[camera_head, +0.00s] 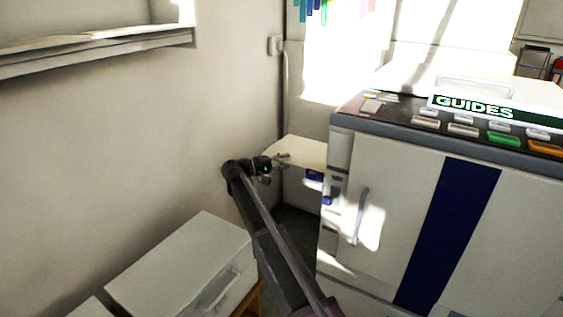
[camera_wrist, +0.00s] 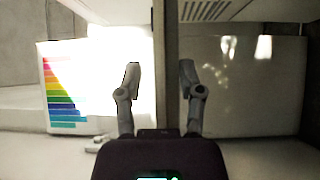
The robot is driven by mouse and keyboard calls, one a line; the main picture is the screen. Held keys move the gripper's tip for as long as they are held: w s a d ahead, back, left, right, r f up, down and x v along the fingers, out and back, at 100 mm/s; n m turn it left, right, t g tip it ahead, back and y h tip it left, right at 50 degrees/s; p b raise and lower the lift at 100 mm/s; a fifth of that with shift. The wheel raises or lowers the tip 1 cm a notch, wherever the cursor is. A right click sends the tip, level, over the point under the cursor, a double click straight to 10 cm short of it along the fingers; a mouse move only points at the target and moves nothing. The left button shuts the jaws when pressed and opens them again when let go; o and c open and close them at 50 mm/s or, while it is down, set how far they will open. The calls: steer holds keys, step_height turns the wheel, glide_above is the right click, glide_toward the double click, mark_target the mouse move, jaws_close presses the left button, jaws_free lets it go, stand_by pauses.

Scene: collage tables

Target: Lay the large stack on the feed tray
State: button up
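My gripper (camera_head: 280,162) is at the end of my dark arm in the head view, near a pale flat surface (camera_head: 305,150) at the copier's left side. This surface looks like the feed tray, but I cannot be sure. In the wrist view my gripper (camera_wrist: 160,78) has its two grey fingers spread apart, with nothing held between them. A grey upright strip shows behind the gap. I cannot make out a large stack for certain in either view.
A big white copier (camera_head: 400,200) with a blue stripe and a GUIDES sign (camera_head: 472,106) fills the right. A white cabinet (camera_head: 180,265) stands at lower left, below a wall shelf (camera_head: 95,50). A brightly lit panel with coloured bars (camera_wrist: 62,95) shows in the wrist view.

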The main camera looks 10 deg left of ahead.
stand_by(0.3)
steer(key=v, duration=0.7)
steer(key=shift+a, duration=0.25)
